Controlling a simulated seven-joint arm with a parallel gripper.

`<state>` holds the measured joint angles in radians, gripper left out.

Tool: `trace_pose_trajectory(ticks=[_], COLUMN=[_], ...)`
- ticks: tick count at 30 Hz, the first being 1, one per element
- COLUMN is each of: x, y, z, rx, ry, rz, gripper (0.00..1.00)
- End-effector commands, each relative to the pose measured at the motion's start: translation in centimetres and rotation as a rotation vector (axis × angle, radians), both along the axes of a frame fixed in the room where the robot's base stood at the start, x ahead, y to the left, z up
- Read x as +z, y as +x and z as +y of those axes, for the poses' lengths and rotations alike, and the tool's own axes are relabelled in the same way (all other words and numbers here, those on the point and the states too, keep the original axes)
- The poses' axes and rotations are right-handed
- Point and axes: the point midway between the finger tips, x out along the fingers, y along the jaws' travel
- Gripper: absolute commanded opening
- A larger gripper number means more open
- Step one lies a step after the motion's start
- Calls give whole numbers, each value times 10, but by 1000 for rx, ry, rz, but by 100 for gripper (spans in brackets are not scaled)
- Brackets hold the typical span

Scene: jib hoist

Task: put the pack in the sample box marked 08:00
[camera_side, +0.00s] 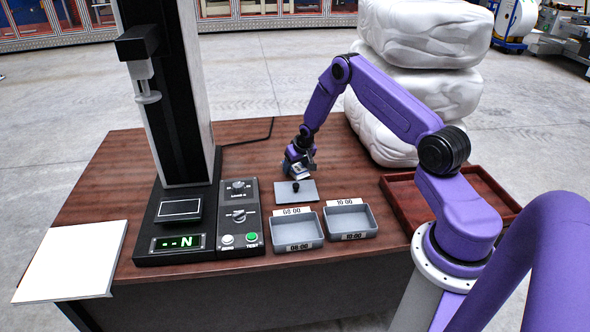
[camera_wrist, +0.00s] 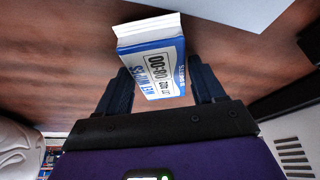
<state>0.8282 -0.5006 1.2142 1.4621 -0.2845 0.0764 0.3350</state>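My gripper (camera_side: 299,168) is shut on a small white and blue pack (camera_side: 301,172), above the table behind a grey plate. In the wrist view the pack (camera_wrist: 155,62) sits between the two dark fingers, its printed label facing the camera. The label has a boxed time that I cannot read surely. The sample box marked 08:00 (camera_side: 297,231) is an open grey tray near the table's front edge, and it looks empty. The box marked 10:00 (camera_side: 350,221) stands to its right, also open and empty.
A grey plate with a black knob (camera_side: 296,187) lies behind the 08:00 box. A control panel (camera_side: 239,214) and a black test column with a green display (camera_side: 180,242) stand left. A red-brown tray (camera_side: 400,199) is at right. White stacked bags (camera_side: 425,90) rise behind the arm.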

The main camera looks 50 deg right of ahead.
Motion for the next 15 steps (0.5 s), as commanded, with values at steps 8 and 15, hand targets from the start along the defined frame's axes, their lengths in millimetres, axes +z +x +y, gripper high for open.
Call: trace_pose_trajectory(ticks=[8, 15], x=[0, 1], y=[0, -1], z=[0, 0], rx=[0, 0], ry=[0, 1], rz=[1, 3], gripper=[23, 23])
